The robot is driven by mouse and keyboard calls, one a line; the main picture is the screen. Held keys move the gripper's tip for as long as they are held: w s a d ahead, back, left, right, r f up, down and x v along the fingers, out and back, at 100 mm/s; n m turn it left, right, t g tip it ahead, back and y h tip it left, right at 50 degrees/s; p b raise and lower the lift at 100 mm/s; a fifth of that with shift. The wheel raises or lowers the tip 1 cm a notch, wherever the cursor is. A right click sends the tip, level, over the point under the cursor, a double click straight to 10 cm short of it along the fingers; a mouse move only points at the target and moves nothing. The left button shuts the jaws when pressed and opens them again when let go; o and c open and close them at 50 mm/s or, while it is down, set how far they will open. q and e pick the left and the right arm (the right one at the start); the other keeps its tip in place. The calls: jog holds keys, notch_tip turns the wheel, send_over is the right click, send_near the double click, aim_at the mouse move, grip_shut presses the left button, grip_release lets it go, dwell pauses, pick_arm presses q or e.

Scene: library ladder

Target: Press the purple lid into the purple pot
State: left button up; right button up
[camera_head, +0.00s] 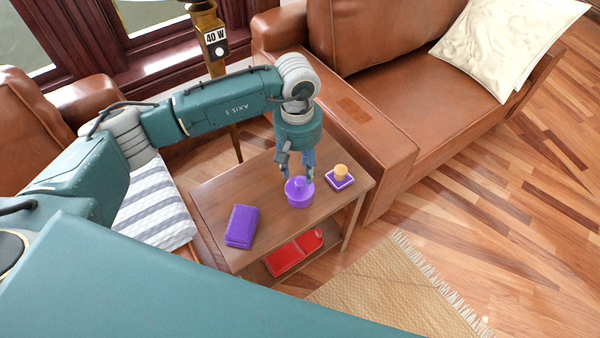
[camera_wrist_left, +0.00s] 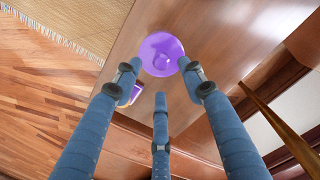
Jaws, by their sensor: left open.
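The purple pot (camera_head: 300,200) stands upright on the small wooden table, near its right half. The purple lid (camera_head: 299,187), with a knob, sits on top of the pot; I cannot tell how deep it sits. The lid's round top also shows in the left wrist view (camera_wrist_left: 161,54). My left gripper (camera_head: 297,178) points down just above the pot, its fingers spread around the lid's knob in the head view. My right gripper is out of view.
A red item (camera_head: 293,252) lies on the lower shelf. A brown leather sofa (camera_head: 375,150) borders the table.

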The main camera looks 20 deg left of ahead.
pick_arm(q)
jog(key=shift+r, duration=1.05)
